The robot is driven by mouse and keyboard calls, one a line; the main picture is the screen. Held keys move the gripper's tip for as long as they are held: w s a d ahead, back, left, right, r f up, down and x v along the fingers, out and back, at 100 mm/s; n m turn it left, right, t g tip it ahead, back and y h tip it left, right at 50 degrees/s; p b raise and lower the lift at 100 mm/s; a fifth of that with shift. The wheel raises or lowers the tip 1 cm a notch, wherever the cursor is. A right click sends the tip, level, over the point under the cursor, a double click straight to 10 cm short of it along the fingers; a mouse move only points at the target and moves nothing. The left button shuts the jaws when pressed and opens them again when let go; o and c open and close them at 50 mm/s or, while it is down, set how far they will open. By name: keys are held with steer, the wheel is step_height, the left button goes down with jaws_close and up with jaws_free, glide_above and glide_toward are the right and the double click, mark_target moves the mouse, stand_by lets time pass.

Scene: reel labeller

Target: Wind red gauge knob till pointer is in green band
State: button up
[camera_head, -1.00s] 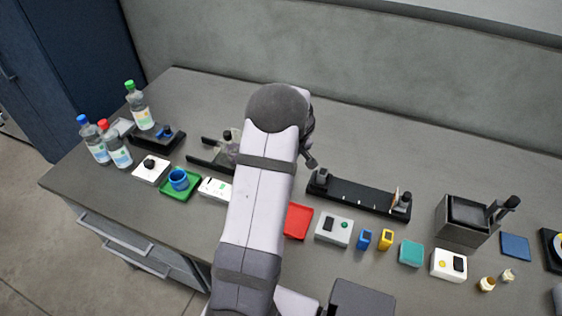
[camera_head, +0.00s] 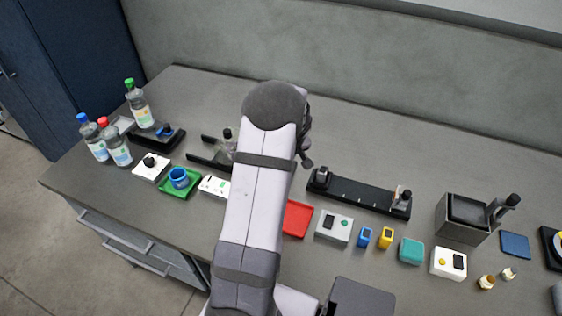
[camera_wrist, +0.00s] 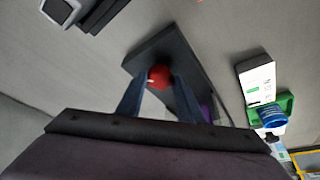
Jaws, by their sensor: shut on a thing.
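In the wrist view, the round red knob (camera_wrist: 158,77) sits at the end of a dark block (camera_wrist: 180,62). My gripper (camera_wrist: 160,86) has its two fingers on either side of the knob and is shut on it. The block's long body runs away from the knob towards the lower right, partly behind a finger. I cannot see the gauge's dial, pointer or green band in either view. In the head view, my arm hides my gripper and the red knob.
Left of my arm stand a green tray (camera_head: 166,192) with a blue cup (camera_head: 179,177), a white box (camera_head: 209,187) and several bottles. To the right are a red tray (camera_head: 296,219), a long black rail (camera_head: 355,195) and a grey bin (camera_head: 460,234). The back of the table is clear.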

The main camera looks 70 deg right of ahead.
steer(key=m+p, duration=0.1)
steer(key=m, duration=0.1)
steer(key=m+g+p, duration=0.1)
steer(key=shift+w+a+r+h+p, duration=0.15)
steer(key=shift+r+h+p, duration=0.1)
steer(key=shift+h+p, duration=0.15)
steer(key=m+p, duration=0.1)
steer(key=p, duration=0.1)
steer(key=shift+p, duration=0.35)
steer(key=shift+m+p, duration=0.3)
steer(key=shift+p, duration=0.1)
steer(key=shift+w+f+m+g+h+p, duration=0.1)
steer(key=shift+f+m+g+h+p, duration=0.15)
steer(key=shift+p, duration=0.35)
steer(key=o, duration=1.1)
steer(key=shift+c, duration=0.2)
steer(key=shift+r, duration=0.1)
steer(key=b+v, duration=0.2)
steer(key=v, duration=0.5)
steer(key=shift+r, duration=0.1)
